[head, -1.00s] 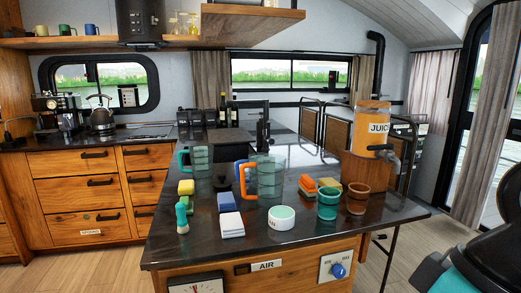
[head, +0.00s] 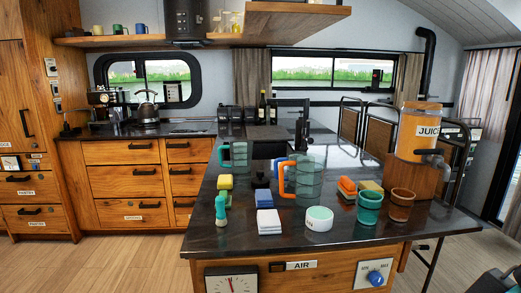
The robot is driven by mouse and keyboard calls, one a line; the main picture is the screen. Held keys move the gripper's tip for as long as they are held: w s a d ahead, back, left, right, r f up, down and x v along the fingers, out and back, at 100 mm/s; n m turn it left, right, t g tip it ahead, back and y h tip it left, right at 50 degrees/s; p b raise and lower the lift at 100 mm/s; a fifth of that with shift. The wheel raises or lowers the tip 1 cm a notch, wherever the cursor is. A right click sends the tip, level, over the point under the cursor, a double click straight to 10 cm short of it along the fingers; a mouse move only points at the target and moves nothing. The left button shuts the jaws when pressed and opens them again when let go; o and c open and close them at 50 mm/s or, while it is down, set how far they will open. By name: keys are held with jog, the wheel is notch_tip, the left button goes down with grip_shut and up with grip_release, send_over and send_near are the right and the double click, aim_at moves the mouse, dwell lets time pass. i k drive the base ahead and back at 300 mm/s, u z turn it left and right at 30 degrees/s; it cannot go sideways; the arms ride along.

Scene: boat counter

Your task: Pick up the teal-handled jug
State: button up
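The teal-handled jug (head: 238,157) is a clear greenish jug standing upright on the dark counter, its teal handle on the left side. A similar clear jug with an orange handle (head: 304,178) stands to its right and nearer, close beside it. Yellow and teal sponges or blocks lie in front of the teal-handled jug. My gripper is not in view, so its state does not show.
On the counter (head: 240,235) stand a teal brush (head: 221,211), stacked cloths (head: 269,222), a white round tub (head: 319,219), a teal cup (head: 369,208), a brown cup (head: 400,204) and a juice dispenser (head: 420,130). Wooden floor (head: 110,262) is open at left.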

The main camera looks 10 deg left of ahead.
aim_at(241, 151)
jog(key=u, duration=0.5)
jog(key=k, duration=1.15)
jog(key=u, duration=1.1)
jog(key=i, duration=0.7)
jog(key=u, duration=0.45)
jog(key=i, duration=2.5)
jog(key=z, duration=0.35)
jog(key=i, duration=1.15)
jog(key=z, duration=1.85)
jog(key=i, duration=0.95)
jog(key=z, duration=0.75)
